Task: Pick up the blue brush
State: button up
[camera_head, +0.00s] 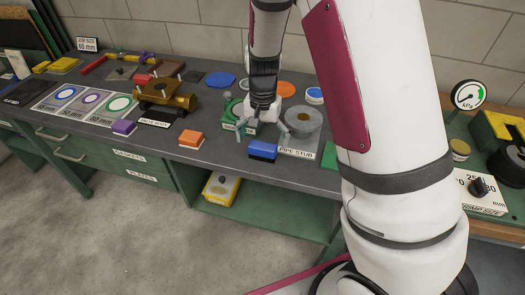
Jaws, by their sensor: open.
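The blue brush (262,149) is a small block with a blue top and a darker lower part. It lies near the front edge of the grey bench, left of the pipe stub. My gripper (262,129) points down, a little behind and above the brush in the picture, with its fingers spread. Nothing shows between the fingers. The exact gap between the fingers and the brush cannot be told from this view.
A grey pipe stub (303,121) stands just right of the brush. An orange block (191,138) and a purple block (124,127) lie to the left. My arm hides the bench's right part.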

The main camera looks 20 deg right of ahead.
aim_at(262, 147)
jog(key=f, duration=0.5)
jog(key=shift+w, duration=0.2)
jog(key=shift+c, duration=0.5)
jog(key=c, duration=1.2)
